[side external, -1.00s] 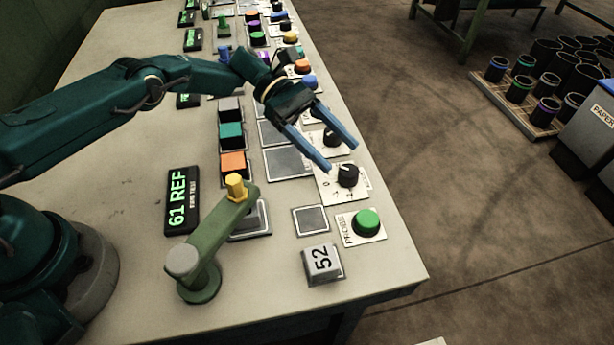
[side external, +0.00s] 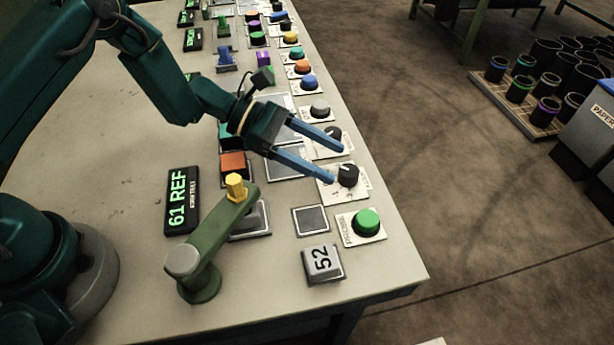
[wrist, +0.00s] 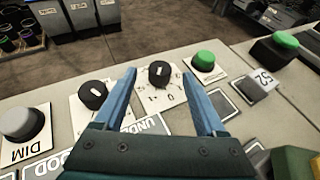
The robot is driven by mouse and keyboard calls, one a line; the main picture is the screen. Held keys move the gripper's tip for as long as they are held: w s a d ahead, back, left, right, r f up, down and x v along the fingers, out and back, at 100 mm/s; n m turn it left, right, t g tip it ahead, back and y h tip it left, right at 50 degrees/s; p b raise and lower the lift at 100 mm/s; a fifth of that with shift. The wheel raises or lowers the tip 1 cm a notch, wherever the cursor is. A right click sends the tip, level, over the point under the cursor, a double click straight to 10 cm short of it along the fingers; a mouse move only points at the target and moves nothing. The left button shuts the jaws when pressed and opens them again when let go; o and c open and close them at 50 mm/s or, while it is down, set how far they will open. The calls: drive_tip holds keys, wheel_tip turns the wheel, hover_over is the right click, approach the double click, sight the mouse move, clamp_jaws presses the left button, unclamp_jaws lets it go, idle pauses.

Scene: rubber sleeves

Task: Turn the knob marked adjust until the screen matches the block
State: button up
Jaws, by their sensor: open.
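A black knob (side external: 347,175) with a white pointer mark stands on a white plate with scale digits, near the table's right edge. Its marking cannot be read. It also shows in the wrist view (wrist: 159,73), between and beyond my fingertips. My gripper (side external: 336,164) is open, with its two blue fingers low beside this knob; contact cannot be told. A second black knob (wrist: 92,95) lies outside the left finger in the wrist view. The screen (side external: 183,200) reads "61 REF" in green. A grey block (side external: 323,263) marked 52 sits near the front edge.
A green button (side external: 367,222) on a white plate and an empty grey pad (side external: 310,221) are near the knob. A green lever arm (side external: 220,235) with a yellow top stands left of them. An orange block (side external: 233,163) and several other buttons line the table behind.

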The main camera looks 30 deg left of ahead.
sight(348, 170)
drive_tip(key=shift+x, duration=2.45)
clamp_jaws()
